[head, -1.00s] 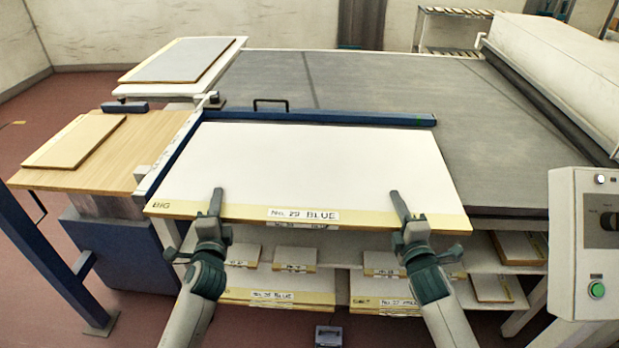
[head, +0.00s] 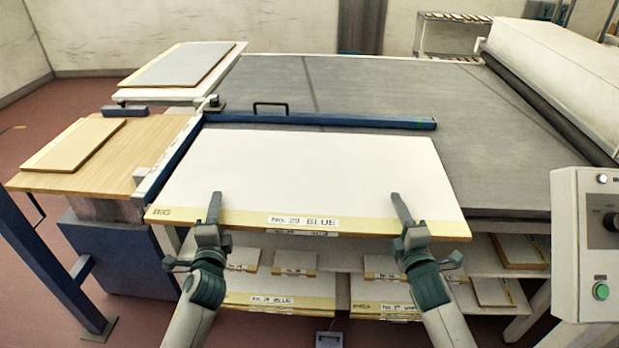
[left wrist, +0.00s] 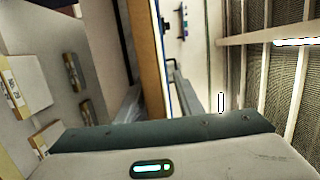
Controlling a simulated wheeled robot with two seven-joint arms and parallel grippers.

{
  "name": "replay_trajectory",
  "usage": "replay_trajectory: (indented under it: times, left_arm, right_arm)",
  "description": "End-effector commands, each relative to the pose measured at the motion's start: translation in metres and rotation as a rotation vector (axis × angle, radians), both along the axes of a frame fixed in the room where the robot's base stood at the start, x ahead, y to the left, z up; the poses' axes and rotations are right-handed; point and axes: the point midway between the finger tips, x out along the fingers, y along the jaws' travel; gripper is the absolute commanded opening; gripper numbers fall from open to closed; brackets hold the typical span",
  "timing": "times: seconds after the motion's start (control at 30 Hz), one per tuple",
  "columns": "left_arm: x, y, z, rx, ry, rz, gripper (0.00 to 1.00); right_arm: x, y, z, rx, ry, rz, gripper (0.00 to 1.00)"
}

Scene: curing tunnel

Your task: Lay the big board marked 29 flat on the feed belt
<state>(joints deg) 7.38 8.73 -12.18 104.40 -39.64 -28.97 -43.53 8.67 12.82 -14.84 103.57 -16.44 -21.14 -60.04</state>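The big board marked "BIG" and "No. 29 BLUE" (head: 310,175) is a wide white panel with a yellowish front edge. It looks about level over the near left part of the grey feed belt (head: 480,140); I cannot tell whether it touches the belt. My left gripper (head: 215,207) is shut on its front edge left of the label, one finger showing on top. My right gripper (head: 403,210) is shut on the same edge towards the right. The lower fingers are hidden. In the left wrist view a brown board edge (left wrist: 148,60) runs upright.
A blue rail (head: 330,121) with a black handle lies behind the board, and a blue side rail (head: 165,165) runs along its left. A wooden table (head: 130,165) stands left. Shelves with labelled boards (head: 275,300) are below. A control box (head: 585,240) stands right.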

Motion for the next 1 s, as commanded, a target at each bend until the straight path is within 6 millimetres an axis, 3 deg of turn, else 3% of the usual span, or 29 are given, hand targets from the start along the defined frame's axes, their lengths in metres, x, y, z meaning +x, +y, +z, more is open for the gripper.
replay_trajectory:
  times: [0.17,0.6,0.8,1.0]
  left_arm:
    - [-0.019,-0.002,-0.001,0.0,0.001,-0.001,0.34]
    - [-0.093,-0.012,0.0,-0.002,0.001,0.0,0.34]
    - [-0.111,-0.014,0.001,0.0,-0.001,0.0,0.34]
    - [-0.115,-0.014,0.001,0.0,-0.002,0.0,0.34]
  right_arm:
    - [0.0,0.0,0.0,0.0,0.001,0.0,0.34]
    - [0.0,0.0,0.0,0.0,0.001,0.0,0.34]
    - [0.0,0.0,0.0,0.0,0.001,0.0,0.34]
    - [0.0,0.0,0.0,0.0,0.001,0.0,0.34]
